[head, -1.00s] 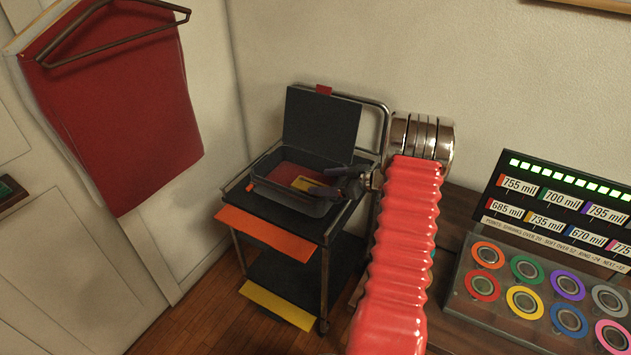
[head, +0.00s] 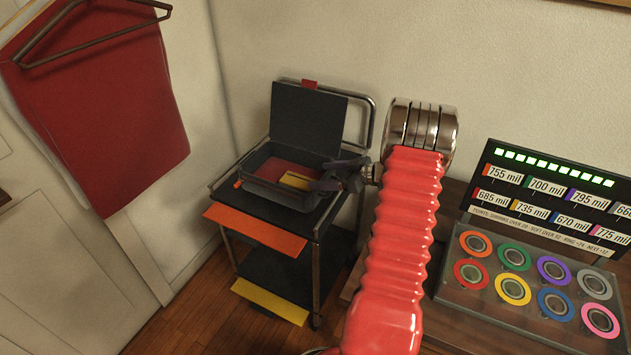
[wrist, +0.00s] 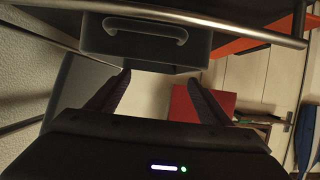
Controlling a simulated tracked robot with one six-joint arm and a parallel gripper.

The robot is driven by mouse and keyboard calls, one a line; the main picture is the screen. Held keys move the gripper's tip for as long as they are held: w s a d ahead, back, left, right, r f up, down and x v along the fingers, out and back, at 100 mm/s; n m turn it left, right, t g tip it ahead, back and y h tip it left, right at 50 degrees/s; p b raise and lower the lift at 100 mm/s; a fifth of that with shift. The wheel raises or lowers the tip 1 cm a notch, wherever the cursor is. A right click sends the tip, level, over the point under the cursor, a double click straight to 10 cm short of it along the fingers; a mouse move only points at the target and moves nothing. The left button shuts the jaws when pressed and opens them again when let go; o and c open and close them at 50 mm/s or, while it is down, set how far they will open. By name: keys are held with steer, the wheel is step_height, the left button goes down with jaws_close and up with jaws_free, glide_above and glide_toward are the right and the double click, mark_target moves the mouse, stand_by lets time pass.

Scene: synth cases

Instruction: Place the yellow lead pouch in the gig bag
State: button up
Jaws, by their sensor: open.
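The gig bag appears to be the dark open case (head: 255,184) with a raised lid and a red lining, on the cart's top. The yellow lead pouch (head: 294,180) seems to be the flat yellow piece lying inside it, near its right end. My gripper (head: 322,174) is at the case's right side, its two dark fingers apart and partly over the rim close to the yellow piece. Nothing shows between the fingers. In the wrist view my gripper (wrist: 157,76) is open below a dark box side with a handle (wrist: 150,32); the pouch is not visible there.
The cart (head: 318,282) has metal rails, an orange flap (head: 255,227) and a yellow flap (head: 270,301). A red garment (head: 110,120) hangs at the left. A clear case of coloured rings (head: 530,270) stands on the bench at the right. The wall is behind the cart.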

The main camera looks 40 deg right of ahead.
steer(key=w+a+r+h, duration=0.1)
steer(key=w+r+h, duration=0.2)
steer(key=w+r, duration=0.4)
steer(key=a+r+m+h, duration=0.25)
steer(key=a+r, duration=0.35)
steer(key=r, duration=0.3)
steer(key=a+r+m+h, duration=0.1)
steer(key=a+r+h, duration=0.4)
steer(key=r, duration=0.5)
steer(key=s+a+f+g+y, duration=0.2)
steer(key=s+a+g+y, duration=0.1)
steer(key=s+a, duration=1.2)
steer(key=s+a+f+g+y, duration=0.1)
steer(key=s+a+g+y, duration=0.2)
steer(key=s+a, duration=1.3)
steer(key=shift+a+f+g, duration=0.35)
steer(key=shift+a+g, duration=0.15)
steer(key=shift+a, duration=0.15)
